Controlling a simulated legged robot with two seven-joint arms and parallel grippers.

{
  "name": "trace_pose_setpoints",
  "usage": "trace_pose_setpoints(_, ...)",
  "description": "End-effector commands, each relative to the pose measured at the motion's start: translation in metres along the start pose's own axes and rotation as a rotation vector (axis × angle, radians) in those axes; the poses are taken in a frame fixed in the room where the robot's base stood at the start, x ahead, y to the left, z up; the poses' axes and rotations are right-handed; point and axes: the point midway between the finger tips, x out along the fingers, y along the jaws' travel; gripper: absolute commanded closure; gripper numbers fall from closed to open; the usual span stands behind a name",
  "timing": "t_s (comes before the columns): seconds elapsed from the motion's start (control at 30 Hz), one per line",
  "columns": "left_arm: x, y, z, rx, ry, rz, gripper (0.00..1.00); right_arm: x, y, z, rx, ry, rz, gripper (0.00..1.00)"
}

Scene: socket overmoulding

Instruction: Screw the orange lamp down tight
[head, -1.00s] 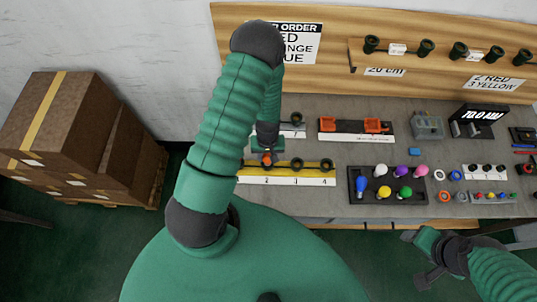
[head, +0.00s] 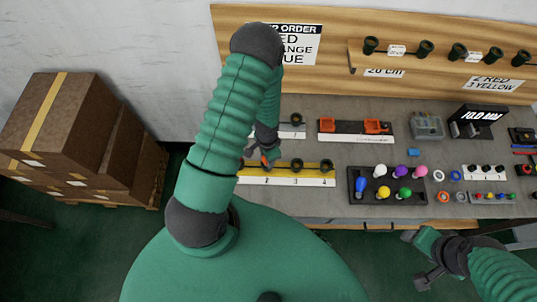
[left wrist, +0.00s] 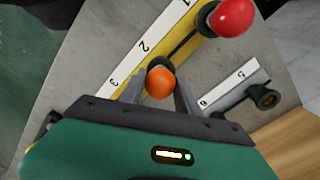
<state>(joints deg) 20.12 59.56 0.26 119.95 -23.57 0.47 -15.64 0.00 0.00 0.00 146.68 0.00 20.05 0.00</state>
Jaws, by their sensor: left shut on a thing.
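The orange lamp (left wrist: 160,82) sits between the two fingers of my left gripper (left wrist: 159,92), which is shut on it. The dark socket (left wrist: 157,64) shows just behind the lamp, by number 2 on the yellow and white strip (left wrist: 122,75). How deep the lamp is in the socket is hidden. In the head view my left gripper (head: 263,158) is small, tilted and partly behind my arm, over the left part of the strip (head: 310,181). My right gripper (head: 414,261) is open and empty, in front of the bench.
A red lamp (left wrist: 235,18) stands beside the orange one, by number 1. A second socket strip (left wrist: 232,88) lies close by. Sockets 3 (head: 298,164) and 4 (head: 326,165) are empty. A black tray (head: 352,197) of coloured lamps lies to the right.

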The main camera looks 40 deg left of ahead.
Motion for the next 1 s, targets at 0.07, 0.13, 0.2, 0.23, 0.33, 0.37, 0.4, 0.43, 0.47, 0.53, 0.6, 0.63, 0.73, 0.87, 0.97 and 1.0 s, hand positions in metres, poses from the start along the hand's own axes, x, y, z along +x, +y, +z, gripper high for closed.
trace_pose_setpoints(0.07, -0.0002, -0.0001, 0.0002, 0.051, 0.000, 0.000, 0.92, -0.0010, 0.0000, -0.0003, 0.000, 0.000, 0.000, 0.36)
trace_pose_setpoints(0.13, 0.0001, -0.0001, 0.0001, 0.048, 0.000, 0.000, 0.92, -0.0006, 0.0000, -0.0002, 0.000, 0.000, 0.000, 0.36)
trace_pose_setpoints(0.2, 0.0000, -0.0001, 0.0001, 0.046, 0.000, 0.000, 0.92, -0.0006, 0.0000, -0.0001, 0.000, 0.000, 0.000, 0.36)
trace_pose_setpoints(0.23, 0.0000, -0.0001, 0.0001, 0.049, 0.000, 0.000, 0.92, -0.0007, 0.0000, -0.0002, 0.000, 0.000, 0.000, 0.36)
trace_pose_setpoints(0.33, -0.0017, -0.0003, 0.0003, 0.218, 0.000, 0.000, 0.92, -0.0054, 0.0000, -0.0013, 0.000, 0.000, 0.000, 0.36)
trace_pose_setpoints(0.37, -0.0019, -0.0005, 0.0002, 0.294, 0.000, 0.000, 0.92, -0.0069, 0.0000, -0.0016, 0.000, 0.000, 0.000, 0.36)
trace_pose_setpoints(0.4, -0.0015, -0.0005, 0.0002, 0.376, 0.000, 0.000, 0.92, -0.0081, 0.0000, -0.0020, 0.000, 0.000, 0.000, 0.36)
trace_pose_setpoints(0.43, -0.0010, -0.0005, 0.0003, 0.420, 0.000, 0.000, 0.92, -0.0084, 0.0000, -0.0020, 0.000, 0.000, 0.000, 0.36)
trace_pose_setpoints(0.47, -0.0003, -0.0005, 0.0004, 0.443, 0.000, 0.000, 0.92, -0.0082, 0.0000, -0.0020, 0.000, 0.000, 0.000, 0.36)
trace_pose_setpoints(0.53, 0.0007, -0.0006, 0.0004, 0.450, 0.000, 0.000, 0.92, -0.0072, 0.0000, -0.0017, 0.000, 0.000, 0.000, 0.36)
trace_pose_setpoints(0.6, 0.0007, -0.0006, 0.0004, 0.447, 0.000, 0.000, 0.92, -0.0070, 0.0000, -0.0017, 0.000, 0.000, 0.000, 0.36)
trace_pose_setpoints(0.63, 0.0007, -0.0006, 0.0004, 0.447, 0.000, 0.000, 0.92, -0.0070, 0.0000, -0.0017, 0.000, 0.000, 0.000, 0.36)
trace_pose_setpoints(0.73, 0.0007, -0.0006, 0.0005, 0.445, 0.000, 0.000, 0.49, -0.0070, 0.0000, -0.0017, 0.000, 0.000, 0.000, 0.36)
trace_pose_setpoints(0.87, 0.0006, -0.0006, 0.0005, 0.443, 0.000, 0.000, 0.36, -0.0070, 0.0000, -0.0017, 0.000, 0.000, 0.000, 0.36)
trace_pose_setpoints(0.97, 0.0006, -0.0006, 0.0005, 0.442, 0.000, 0.000, 0.36, -0.0070, 0.0000, -0.0017, 0.000, 0.000, 0.000, 0.36)
trace_pose_setpoints(1.0, 0.0006, -0.0006, 0.0005, 0.442, 0.000, 0.000, 0.36, -0.0070, 0.0000, -0.0017, 0.000, 0.000, 0.000, 0.36)
